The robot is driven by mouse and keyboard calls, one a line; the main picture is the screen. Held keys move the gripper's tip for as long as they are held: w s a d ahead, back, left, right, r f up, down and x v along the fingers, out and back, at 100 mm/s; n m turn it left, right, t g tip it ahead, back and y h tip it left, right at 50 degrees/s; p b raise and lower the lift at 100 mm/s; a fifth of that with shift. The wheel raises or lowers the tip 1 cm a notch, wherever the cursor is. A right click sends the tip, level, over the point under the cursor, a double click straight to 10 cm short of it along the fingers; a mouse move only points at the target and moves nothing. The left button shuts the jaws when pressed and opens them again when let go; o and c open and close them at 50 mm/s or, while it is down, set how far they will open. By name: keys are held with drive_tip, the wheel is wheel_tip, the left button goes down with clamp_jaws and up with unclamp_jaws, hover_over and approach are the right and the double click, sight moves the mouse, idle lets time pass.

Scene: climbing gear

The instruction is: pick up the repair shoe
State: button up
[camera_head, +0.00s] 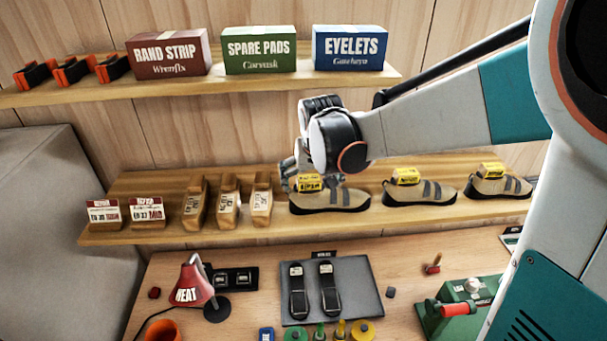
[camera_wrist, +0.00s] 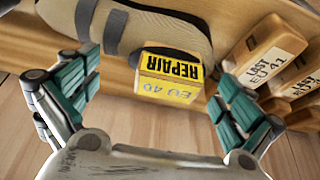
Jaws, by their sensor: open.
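Several tan shoes with dark straps stand on the lower wooden shelf (camera_head: 150,237), each with a yellow tag. The leftmost shoe (camera_head: 338,202) is under my gripper (camera_head: 310,178). In the wrist view this shoe (camera_wrist: 150,22) lies along the shelf, and its yellow tag (camera_wrist: 168,78) reads REPAIR and EU 40. My gripper (camera_wrist: 155,105) is open, with one green-padded finger on each side of the tag. No contact shows. Two more tagged shoes, a middle one (camera_head: 420,192) and a right one (camera_head: 498,186), stand to the right.
Wooden lasts (camera_head: 228,204) stand just left of the shoe; one last (camera_wrist: 265,60) is close to the right finger. The upper shelf (camera_head: 200,88) holds labelled boxes. The bench below carries a dark mat (camera_head: 365,295), a red HEAT lamp (camera_head: 188,285) and a green machine (camera_head: 470,305).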

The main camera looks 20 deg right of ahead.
drive_tip(key=c, duration=1.3)
drive_tip(key=shift+s+a, duration=0.1)
drive_tip(key=shift+s, duration=0.1)
drive_tip(key=c, duration=0.4)
drive_tip(key=shift+s, duration=0.15)
drive_tip(key=shift+c, duration=0.4)
drive_tip(key=shift+f, duration=0.1)
drive_tip(key=shift+b, duration=0.4)
drive_tip(key=shift+s+r, duration=0.15)
drive_tip(key=shift+r, duration=0.05)
drive_tip(key=shift+c, duration=0.7)
drive_tip(key=s+a, duration=0.1)
drive_tip(key=s, duration=0.4)
drive_tip(key=s+b, duration=0.1)
drive_tip(key=s, duration=0.4)
drive_tip(key=s+a, duration=0.1)
drive_tip(key=s, duration=0.5)
drive_tip(key=shift+s+a+r+b, duration=0.1)
drive_tip(key=shift+a+r+b, duration=0.05)
drive_tip(key=shift+a+b, duration=0.2)
drive_tip(key=shift+c, duration=1.4)
drive_tip(key=shift+s, duration=0.4)
